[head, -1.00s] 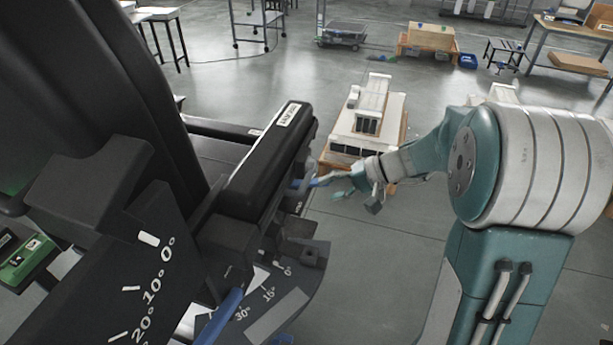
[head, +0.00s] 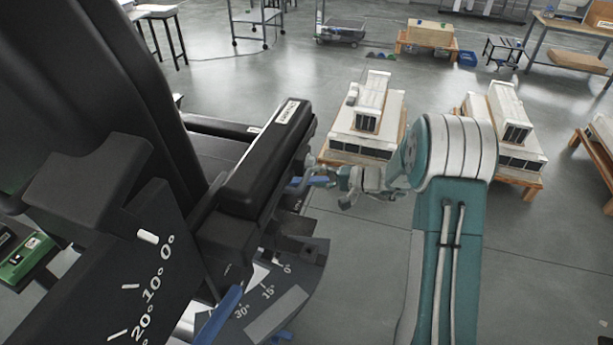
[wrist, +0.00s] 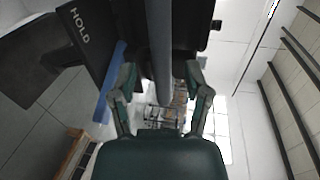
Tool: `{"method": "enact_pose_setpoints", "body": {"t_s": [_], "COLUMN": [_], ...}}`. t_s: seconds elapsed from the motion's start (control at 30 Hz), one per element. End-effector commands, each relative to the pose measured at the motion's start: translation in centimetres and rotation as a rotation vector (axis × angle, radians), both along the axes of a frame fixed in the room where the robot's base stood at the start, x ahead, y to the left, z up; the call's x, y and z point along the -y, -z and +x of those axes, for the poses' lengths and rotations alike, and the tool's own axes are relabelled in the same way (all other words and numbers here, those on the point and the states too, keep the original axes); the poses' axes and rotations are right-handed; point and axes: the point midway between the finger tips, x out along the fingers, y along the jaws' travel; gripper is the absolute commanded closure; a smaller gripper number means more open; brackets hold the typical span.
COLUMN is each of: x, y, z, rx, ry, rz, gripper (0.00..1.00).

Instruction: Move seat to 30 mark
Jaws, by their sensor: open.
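The black seat (head: 85,75) fills the left of the head view. Its side plate (head: 120,265) carries white 0°, 10° and 20° marks. A lower dark plate (head: 262,305) reads 0°, 15° and 30°, and a blue lever (head: 218,317) lies near its 30° end. Another blue handle (head: 297,182) sticks out beside the black armrest (head: 265,160). My gripper (head: 318,172) is open by that handle. In the wrist view a grey bar (wrist: 159,50) runs between the spread fingers (wrist: 160,88). A blue strip (wrist: 109,85) lies left of them, by a panel marked HOLD (wrist: 85,35). Contact cannot be told.
White model-like blocks on wooden pallets (head: 365,125) (head: 500,125) stand on the grey floor beyond my arm. Carts, stools and a workbench (head: 565,35) are farther back. The floor right of the seat is open.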

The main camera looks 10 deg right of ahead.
Motion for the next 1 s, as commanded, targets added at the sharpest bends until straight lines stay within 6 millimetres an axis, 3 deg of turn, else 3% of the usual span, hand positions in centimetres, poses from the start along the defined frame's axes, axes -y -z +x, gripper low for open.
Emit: {"method": "enact_pose_setpoints", "body": {"t_s": [0.2,0.57,0.7,1.0], "x": [-2.5,-3.0,-3.0,-3.1], "y": [0.6,0.7,0.7,0.8], "z": [1.2,1.4,1.4,1.5], "rx": [0.0,0.0,0.0,-0.003], "ry": [-0.002,0.0,0.0,-0.001], "rz": [-0.001,0.0,0.0,-0.002], "gripper": [0.38,0.38,1.0,1.0]}}
